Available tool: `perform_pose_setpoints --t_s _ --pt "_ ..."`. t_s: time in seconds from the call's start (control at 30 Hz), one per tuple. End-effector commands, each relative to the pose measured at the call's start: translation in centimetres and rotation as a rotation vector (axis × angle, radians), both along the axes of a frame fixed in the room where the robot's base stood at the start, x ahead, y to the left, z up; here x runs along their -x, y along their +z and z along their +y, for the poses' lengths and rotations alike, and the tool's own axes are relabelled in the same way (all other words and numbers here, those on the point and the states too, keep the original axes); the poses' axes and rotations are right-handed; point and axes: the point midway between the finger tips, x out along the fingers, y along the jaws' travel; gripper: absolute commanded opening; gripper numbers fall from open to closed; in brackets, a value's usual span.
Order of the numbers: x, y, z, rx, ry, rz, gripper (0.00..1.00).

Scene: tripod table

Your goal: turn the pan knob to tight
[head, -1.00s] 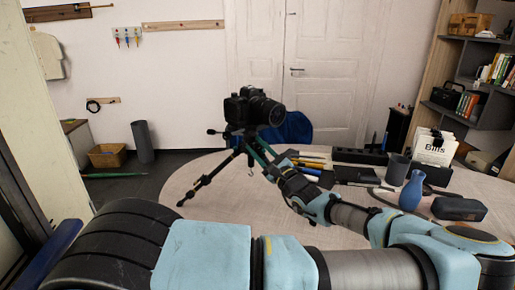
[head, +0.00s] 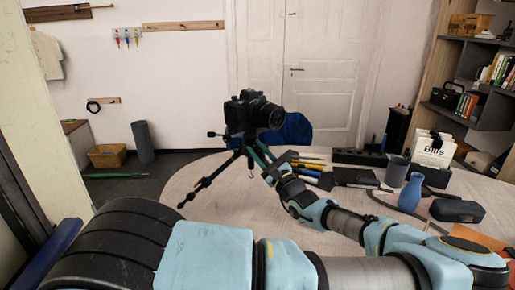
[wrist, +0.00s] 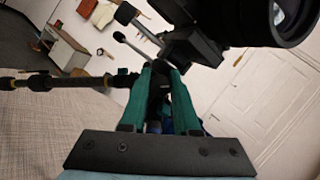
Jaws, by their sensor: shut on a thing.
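A black camera (head: 250,112) sits on top of the tripod (head: 208,182), which stands on the round table (head: 190,168). In the wrist view the camera's lens (wrist: 277,18) fills the top right, and the tripod head (wrist: 190,48) is just beyond my fingertips. A lever with a rounded tip (wrist: 130,42) sticks out to the left of the head. My gripper (head: 250,148) reaches the tripod just below the camera. In the wrist view its green fingers (wrist: 160,68) are shut on a small dark part, apparently the pan knob, mostly hidden between them.
Markers (head: 308,168), a black tray (head: 358,157), a grey cup (head: 397,170), a blue vase (head: 411,192) and a dark case (head: 457,210) are on the table's right side. A tripod leg (wrist: 60,82) crosses left of my fingers. The table's front left is clear.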

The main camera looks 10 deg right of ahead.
Motion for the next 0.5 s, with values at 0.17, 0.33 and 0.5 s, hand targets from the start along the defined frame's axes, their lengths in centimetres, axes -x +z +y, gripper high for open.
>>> perform_pose_setpoints --t_s 0.17,0.33,0.5 --pt "0.02 0.43 0.05 -0.133 0.000 0.040 0.00" --pt "0.00 0.46 0.01 -0.274 -0.001 0.084 0.00" --pt "0.00 0.43 0.01 -0.406 0.000 0.124 0.00"
